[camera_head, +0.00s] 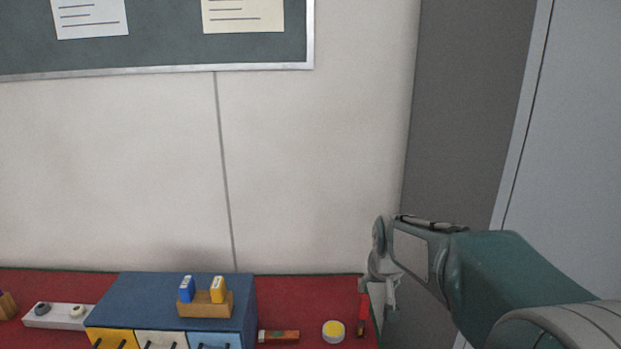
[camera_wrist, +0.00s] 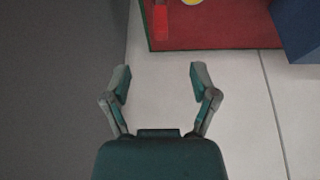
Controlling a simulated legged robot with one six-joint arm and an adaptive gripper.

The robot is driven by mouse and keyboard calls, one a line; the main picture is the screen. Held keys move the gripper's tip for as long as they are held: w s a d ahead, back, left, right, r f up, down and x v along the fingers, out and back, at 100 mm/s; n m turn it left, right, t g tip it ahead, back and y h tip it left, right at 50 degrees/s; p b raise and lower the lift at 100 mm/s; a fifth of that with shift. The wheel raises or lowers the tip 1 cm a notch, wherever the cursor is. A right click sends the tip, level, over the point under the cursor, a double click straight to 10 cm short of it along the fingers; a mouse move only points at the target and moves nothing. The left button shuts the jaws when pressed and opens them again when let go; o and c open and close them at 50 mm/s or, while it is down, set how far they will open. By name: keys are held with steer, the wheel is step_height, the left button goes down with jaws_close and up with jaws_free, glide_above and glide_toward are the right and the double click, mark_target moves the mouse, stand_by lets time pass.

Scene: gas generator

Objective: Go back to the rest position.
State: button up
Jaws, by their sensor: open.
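My gripper (camera_wrist: 158,82) shows in the wrist view with its two fingers spread wide apart and nothing between them. In the head view my gripper (camera_head: 382,285) hangs at the right end of the red table, in front of the wall, with the teal arm reaching in from the lower right. Its fingers overlap each other there, so the gap is hard to see. A red tool (camera_head: 363,314) lies on the table just below and left of the gripper, apart from it. It also shows at the top of the wrist view (camera_wrist: 160,20).
The red table (camera_head: 305,296) carries a blue drawer cabinet (camera_head: 140,290) with a wooden holder (camera_head: 206,308) on top. A yellow-topped round item (camera_head: 333,331), an orange-brown block (camera_head: 279,337) and a white strip (camera_head: 58,316) lie beside it. A grey panel (camera_head: 460,110) stands right of the wall.

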steer(key=s+r, duration=0.1)
steer(key=s, duration=1.3)
steer(key=s+r, duration=0.2)
steer(key=s, duration=1.1)
steer(key=shift+s+r+t, duration=0.25)
steer(key=shift+s+t, duration=0.15)
